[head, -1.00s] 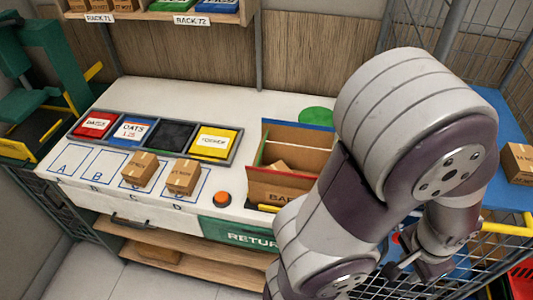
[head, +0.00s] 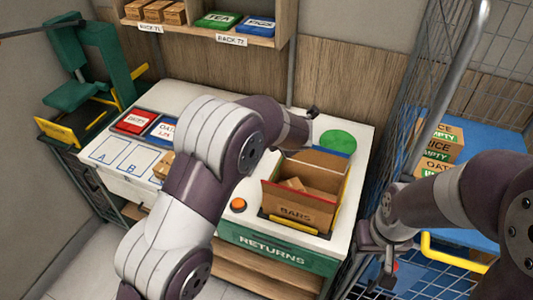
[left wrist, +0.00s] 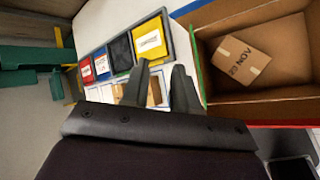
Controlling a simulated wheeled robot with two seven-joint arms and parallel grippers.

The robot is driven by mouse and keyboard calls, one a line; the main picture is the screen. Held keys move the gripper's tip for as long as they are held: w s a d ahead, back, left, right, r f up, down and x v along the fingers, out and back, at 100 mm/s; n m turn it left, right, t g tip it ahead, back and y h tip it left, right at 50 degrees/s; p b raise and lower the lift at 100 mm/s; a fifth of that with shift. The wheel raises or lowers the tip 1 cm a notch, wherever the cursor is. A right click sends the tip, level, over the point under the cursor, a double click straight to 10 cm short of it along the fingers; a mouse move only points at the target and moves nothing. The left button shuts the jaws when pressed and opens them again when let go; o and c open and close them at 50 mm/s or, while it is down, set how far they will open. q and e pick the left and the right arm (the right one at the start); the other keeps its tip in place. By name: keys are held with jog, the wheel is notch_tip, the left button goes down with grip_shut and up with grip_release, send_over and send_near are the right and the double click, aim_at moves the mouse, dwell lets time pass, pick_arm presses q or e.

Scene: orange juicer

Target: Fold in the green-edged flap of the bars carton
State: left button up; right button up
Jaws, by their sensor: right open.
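The brown bars carton (head: 298,211) stands open on the white table, with coloured edges on its raised flaps. In the left wrist view, the green-edged flap (left wrist: 198,68) shows as a narrow strip along the carton's left side; its exact tilt is unclear. A small taped box (left wrist: 243,60) lies inside. My left gripper (left wrist: 160,72) is open and empty, its fingers just left of that green edge. In the head view my left arm reaches over the table to the carton's far left and hides part of that side. My right gripper (head: 385,268) is open and empty, right of the table by the blue cart.
Bins with red (head: 133,121) and blue cards stand left. An orange button (head: 238,205) sits left of the carton. A green disc (head: 338,141) lies behind it. The wire cart (head: 440,245) and stacked cartons (head: 438,148) stand right.

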aim_at(279, 163)
pick_arm(q)
jog(key=s+d+f+n+g+p, duration=0.1)
jog(key=s+d+f+n+g, duration=0.1)
jog(key=s+d+f+n, duration=0.3)
jog(key=shift+n+g+y, duration=0.3)
jog(key=shift+y, duration=0.1)
jog(key=w+a+f+p, duration=0.1)
jog(key=w+f, duration=0.1)
jog(key=w+a+f+p, duration=0.1)
jog(key=w+a+f, duration=0.1)
jog(key=w, duration=0.1)
jog(key=w+a+f+p, duration=0.1)
jog(key=w+f+p, duration=0.1)
jog(key=f, duration=0.1)
jog(key=shift+w+a+f, duration=0.1)
jog(key=shift+w+a, duration=0.05)
jog(key=shift+w, duration=0.1)
jog(key=shift+w+a+f, duration=0.1)
jog(key=shift+w+f, duration=0.1)
jog(key=shift+f, duration=0.5)
pick_arm(e)
notch_tip(279, 163, up, 6)
jog(key=shift+s+r, duration=0.15)
jog(key=shift+s, duration=0.05)
pick_arm(q)
jog(key=shift+w+a, duration=0.1)
pick_arm(e)
jog(key=shift+a, duration=0.15)
pick_arm(q)
grip_shut()
